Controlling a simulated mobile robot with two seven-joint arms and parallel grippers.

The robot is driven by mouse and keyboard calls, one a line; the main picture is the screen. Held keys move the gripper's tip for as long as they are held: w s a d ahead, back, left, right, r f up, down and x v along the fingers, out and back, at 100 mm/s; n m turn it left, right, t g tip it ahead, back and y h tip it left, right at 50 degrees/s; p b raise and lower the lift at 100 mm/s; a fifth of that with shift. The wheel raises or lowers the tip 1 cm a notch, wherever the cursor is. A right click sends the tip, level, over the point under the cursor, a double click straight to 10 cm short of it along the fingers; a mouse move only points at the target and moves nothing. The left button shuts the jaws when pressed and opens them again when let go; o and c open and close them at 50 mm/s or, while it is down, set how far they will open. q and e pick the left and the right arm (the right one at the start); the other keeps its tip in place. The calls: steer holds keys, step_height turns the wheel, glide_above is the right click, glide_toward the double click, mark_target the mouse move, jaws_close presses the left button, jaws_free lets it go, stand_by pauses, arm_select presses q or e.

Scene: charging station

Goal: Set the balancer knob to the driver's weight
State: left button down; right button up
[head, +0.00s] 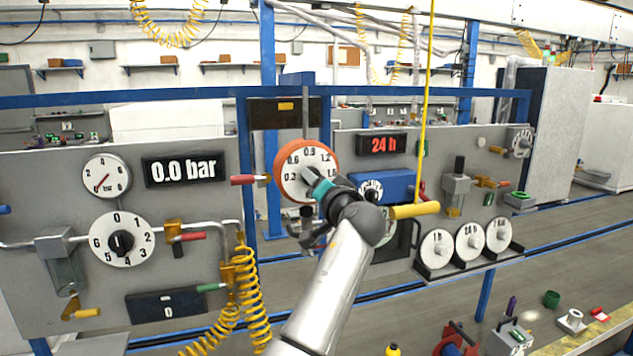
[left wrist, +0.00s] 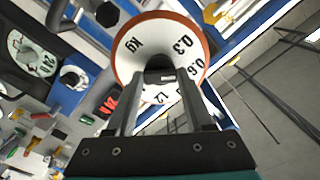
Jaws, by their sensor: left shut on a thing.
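The balancer knob is a round white dial with an orange rim (head: 305,160), marked from 0.3 up to 1.5, on a post at the centre of the head view. It also shows large in the left wrist view, with the dial face (left wrist: 136,62) and a "kg" mark. My left gripper (head: 312,180) reaches it from below right. In the left wrist view my left gripper (left wrist: 163,76) is shut on the dark hub at the dial's middle. The gripper hides part of the dial, and I cannot tell which value is set. My right gripper is not in view.
A grey panel (head: 60,175) on the left carries a gauge, a "0.0 bar" display (head: 183,170) and a numbered dial (head: 122,239). On the right are a "24 h" display (head: 384,145), a blue box (head: 385,184), a yellow handle (head: 414,210) and white discs (head: 469,242).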

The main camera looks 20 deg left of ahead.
arm_select(q)
steer(key=shift+r+m, duration=0.1)
steer(key=shift+m, duration=0.2)
steer(key=shift+c, duration=1.4)
jaws_free()
